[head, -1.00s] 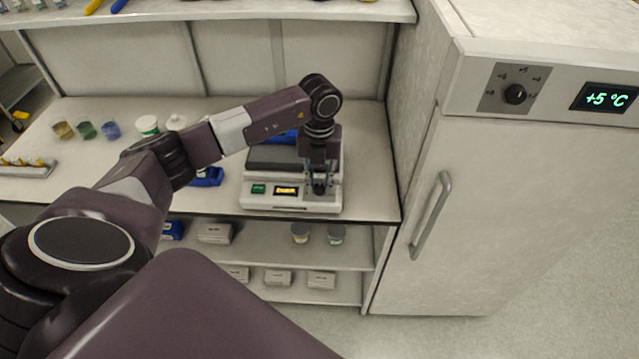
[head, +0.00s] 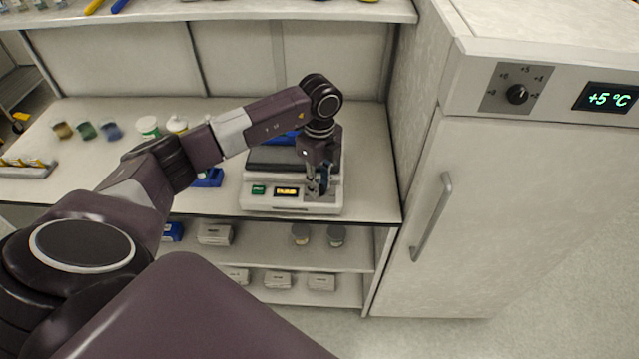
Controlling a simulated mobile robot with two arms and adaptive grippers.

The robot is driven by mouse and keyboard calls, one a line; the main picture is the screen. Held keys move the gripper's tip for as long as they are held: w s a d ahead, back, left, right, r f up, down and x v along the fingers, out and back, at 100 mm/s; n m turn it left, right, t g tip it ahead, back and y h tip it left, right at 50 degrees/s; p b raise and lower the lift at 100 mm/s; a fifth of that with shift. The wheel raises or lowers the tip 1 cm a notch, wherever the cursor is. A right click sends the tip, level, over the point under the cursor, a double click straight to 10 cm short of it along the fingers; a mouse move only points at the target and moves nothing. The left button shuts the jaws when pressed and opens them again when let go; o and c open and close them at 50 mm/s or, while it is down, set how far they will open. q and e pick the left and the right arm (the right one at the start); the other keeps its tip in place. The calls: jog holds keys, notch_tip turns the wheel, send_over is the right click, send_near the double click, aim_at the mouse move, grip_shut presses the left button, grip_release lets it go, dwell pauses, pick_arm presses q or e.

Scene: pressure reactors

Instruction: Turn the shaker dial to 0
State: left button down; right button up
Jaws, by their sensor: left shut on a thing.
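The shaker (head: 258,205) is a white box with a dark platform on top, standing near the front edge of the bench. Its front panel has a green button (head: 258,190) and a lit yellow display (head: 286,191); the digits are too small to read. My left gripper (head: 319,194) points down at the right part of this panel and is shut on the shaker dial, which the fingers mostly hide. The dial's pointer cannot be made out. My right gripper is out of view.
A fridge (head: 470,220) with its own dial (head: 517,94) and a +5 °C display (head: 606,98) stands right of the bench (head: 370,190). Small coloured containers, a white jar (head: 148,127) and a blue item (head: 209,178) lie to the left. Shelves below hold boxes and jars.

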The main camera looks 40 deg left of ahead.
aim_at(320, 188)
pick_arm(q)
jog(key=shift+r+n, duration=0.1)
jog(key=shift+n, duration=1.6)
jog(key=shift+w, duration=0.1)
jog(key=c, duration=1.7)
grip_release()
jog(key=shift+r, duration=4.05)
